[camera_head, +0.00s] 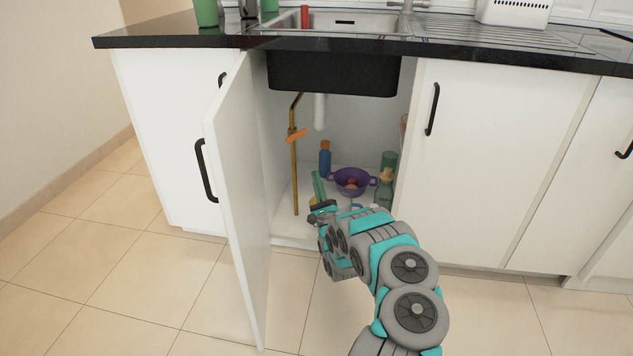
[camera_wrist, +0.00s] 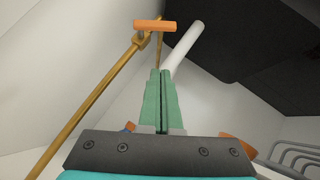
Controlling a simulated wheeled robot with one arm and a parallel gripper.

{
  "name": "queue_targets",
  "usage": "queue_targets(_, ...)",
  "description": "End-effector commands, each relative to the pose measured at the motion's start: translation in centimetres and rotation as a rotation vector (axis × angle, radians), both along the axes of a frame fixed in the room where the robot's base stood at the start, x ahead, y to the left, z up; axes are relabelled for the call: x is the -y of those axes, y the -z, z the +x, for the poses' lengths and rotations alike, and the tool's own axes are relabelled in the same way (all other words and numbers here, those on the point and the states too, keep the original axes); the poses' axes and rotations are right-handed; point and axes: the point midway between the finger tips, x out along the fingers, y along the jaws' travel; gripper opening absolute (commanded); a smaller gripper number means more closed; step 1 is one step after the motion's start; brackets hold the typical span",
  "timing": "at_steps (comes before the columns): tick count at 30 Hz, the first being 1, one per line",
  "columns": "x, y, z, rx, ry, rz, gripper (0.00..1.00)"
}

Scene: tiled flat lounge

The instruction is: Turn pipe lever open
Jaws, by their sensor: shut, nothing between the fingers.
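The orange pipe lever (camera_head: 297,136) sits on a thin brass pipe (camera_head: 295,180) inside the open cupboard under the sink. In the wrist view the lever (camera_wrist: 155,25) lies crosswise at the top of the pipe (camera_wrist: 92,100), ahead of the fingertips. My gripper (camera_head: 317,175) is inside the cupboard opening, below and to the right of the lever. In the wrist view my gripper (camera_wrist: 160,72) has its two green fingers together with nothing between them. It is apart from the lever.
The open cupboard door (camera_head: 240,190) stands left of my arm. The black sink basin (camera_head: 333,72) hangs above, with a white drain pipe (camera_head: 320,110). A purple colander (camera_head: 352,181), a blue bottle (camera_head: 325,158) and other bottles stand on the cupboard floor.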

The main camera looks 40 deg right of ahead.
Motion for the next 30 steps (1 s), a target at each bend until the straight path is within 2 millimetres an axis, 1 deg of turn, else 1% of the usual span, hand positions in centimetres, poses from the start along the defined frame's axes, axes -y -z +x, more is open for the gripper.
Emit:
queue_targets(3,0.0,-0.5,0.6,0.001,0.000,0.000,0.00)
queue_targets(4,0.4,-0.8,0.9,0.003,0.001,-0.001,0.00)
queue_targets(17,2.4,-4.9,6.0,0.004,0.000,0.000,0.00)
queue_targets(18,2.1,-5.5,6.3,0.000,-0.002,0.000,0.00)
queue_targets(24,1.3,-7.7,7.2,0.001,-0.001,-0.003,0.00)
queue_targets(30,1.1,-8.3,7.5,0.000,0.001,-0.001,0.00)
